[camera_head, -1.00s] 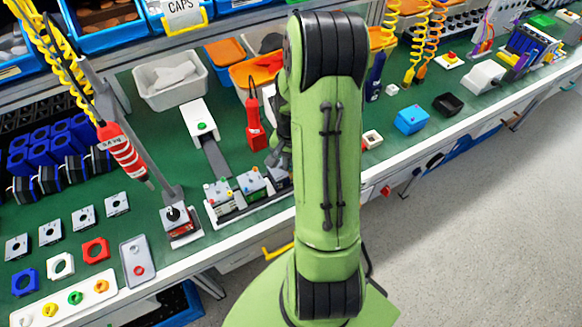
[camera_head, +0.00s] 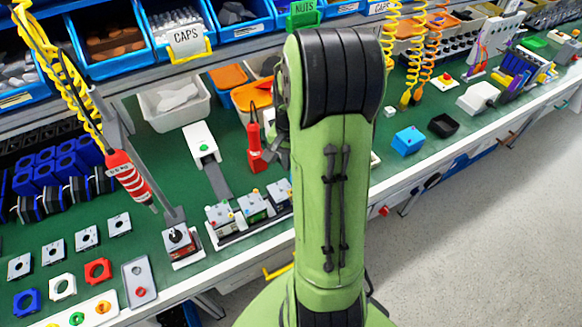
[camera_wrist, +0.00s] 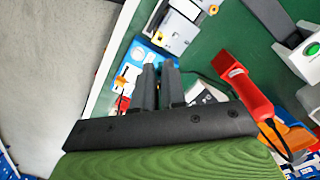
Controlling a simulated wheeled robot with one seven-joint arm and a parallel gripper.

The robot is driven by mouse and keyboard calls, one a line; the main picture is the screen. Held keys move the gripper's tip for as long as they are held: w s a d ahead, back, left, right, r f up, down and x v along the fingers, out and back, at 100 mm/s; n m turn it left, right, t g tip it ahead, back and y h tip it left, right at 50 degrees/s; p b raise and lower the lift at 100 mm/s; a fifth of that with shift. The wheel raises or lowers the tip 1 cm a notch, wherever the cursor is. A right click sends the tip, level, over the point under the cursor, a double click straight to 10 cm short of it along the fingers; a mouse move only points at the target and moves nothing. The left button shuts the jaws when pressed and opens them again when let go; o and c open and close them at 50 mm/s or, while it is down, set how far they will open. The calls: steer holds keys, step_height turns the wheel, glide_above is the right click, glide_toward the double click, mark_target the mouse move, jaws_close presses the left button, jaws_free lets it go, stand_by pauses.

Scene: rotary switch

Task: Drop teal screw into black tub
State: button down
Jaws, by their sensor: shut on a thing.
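The black tub (camera_head: 443,125) is a small open box on the green bench right of my arm in the head view, beside a blue box (camera_head: 408,141). In the wrist view my gripper (camera_wrist: 161,72) has its two dark fingers close together above the bench. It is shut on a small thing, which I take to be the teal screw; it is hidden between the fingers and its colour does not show. In the head view my arm hides most of the gripper. The black tub is not in the wrist view.
A red tool (camera_head: 255,147) stands upright left of my arm, and it is near the gripper in the wrist view (camera_wrist: 243,86). Several grey switch units (camera_head: 250,207) lie along the front edge. Yellow and orange coiled hoses (camera_head: 413,60) hang behind the blue box.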

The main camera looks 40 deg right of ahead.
steer(key=shift+r+p, duration=1.25)
steer(key=shift+r, duration=0.2)
